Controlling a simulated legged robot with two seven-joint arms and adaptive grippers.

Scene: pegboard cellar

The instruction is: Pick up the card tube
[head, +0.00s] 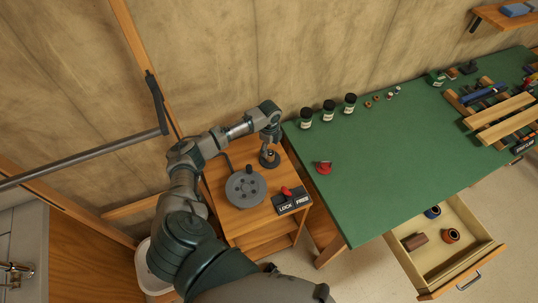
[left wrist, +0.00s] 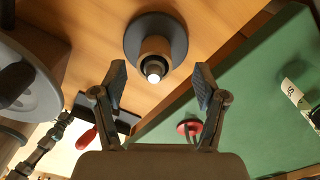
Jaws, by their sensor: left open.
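A short tan tube, which looks like the card tube (left wrist: 156,45), stands around a dark post with a pale tip. The post rises from a round dark base (left wrist: 134,36) on the small wooden stand. In the head view the tube (head: 269,153) shows small, just below my left gripper (head: 271,137). In the left wrist view my left gripper (left wrist: 160,78) is open and empty. Its two fingers are spread to either side of the tube's line, apart from it, with the tube beyond the tips. My right gripper is not in view.
On the wooden stand (head: 255,221) are a grey disc with a knob (head: 246,187) and a red-handled LOCK/FREE switch (head: 292,200). The green bench (head: 390,150) holds a red item (head: 324,167) and several jars. An open drawer (head: 484,249) sticks out below.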

